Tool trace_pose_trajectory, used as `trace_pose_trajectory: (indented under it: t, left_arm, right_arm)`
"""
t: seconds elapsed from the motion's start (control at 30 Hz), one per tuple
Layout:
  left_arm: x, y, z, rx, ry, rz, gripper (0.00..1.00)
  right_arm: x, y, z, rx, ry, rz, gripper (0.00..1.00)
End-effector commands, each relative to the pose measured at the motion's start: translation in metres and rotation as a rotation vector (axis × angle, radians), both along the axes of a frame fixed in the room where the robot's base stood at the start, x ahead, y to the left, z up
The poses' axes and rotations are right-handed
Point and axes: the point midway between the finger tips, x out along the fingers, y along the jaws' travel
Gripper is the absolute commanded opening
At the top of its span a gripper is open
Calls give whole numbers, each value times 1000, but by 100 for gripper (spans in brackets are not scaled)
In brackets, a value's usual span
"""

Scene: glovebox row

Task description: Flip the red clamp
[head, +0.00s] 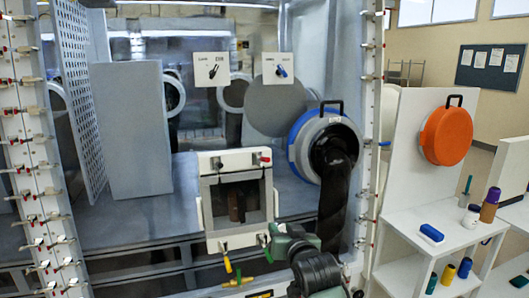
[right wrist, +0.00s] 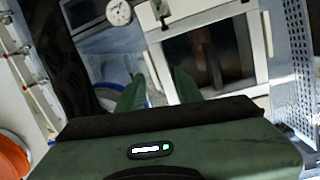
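The red clamp (head: 265,159) is a small red-tipped lever at the top right corner of the white framed hatch (head: 210,222) in the head view. My right gripper (head: 274,240) is green and sits by the hatch's lower right corner in that view, below the red clamp and apart from it. In the right wrist view its two green fingers (right wrist: 158,80) stand apart with nothing seen between them, facing the hatch (right wrist: 258,50). The red clamp does not show in that view. My left gripper is in neither view.
A dark clamp (head: 217,162) is at the hatch's top left corner, and a yellow-handled one (head: 227,263) hangs below. A blue-rimmed round port (head: 297,150) is right of the hatch. A white shelf (head: 415,222) with bottles stands farther right.

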Motion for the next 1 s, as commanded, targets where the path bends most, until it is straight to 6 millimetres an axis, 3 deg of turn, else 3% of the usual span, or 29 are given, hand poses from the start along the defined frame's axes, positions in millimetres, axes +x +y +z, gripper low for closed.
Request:
trace_pose_trajectory:
  t: [0.03,0.1,0.2,0.3,0.47,0.8,1.0]
  left_arm:
    - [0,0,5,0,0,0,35]
    - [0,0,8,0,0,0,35]
    - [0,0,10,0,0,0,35]
    - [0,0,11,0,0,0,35]
    - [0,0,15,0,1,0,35]
    - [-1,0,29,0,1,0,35]
    - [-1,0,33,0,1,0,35]
  right_arm:
    - [5,7,50,20,-64,7,35]
    - [5,15,100,43,-131,15,35]
    - [3,22,148,66,-194,24,35]
    - [1,26,170,78,-225,28,35]
    - [11,29,176,81,-230,28,35]
    - [57,41,176,79,-230,28,35]
    - [73,45,174,80,-231,27,35]
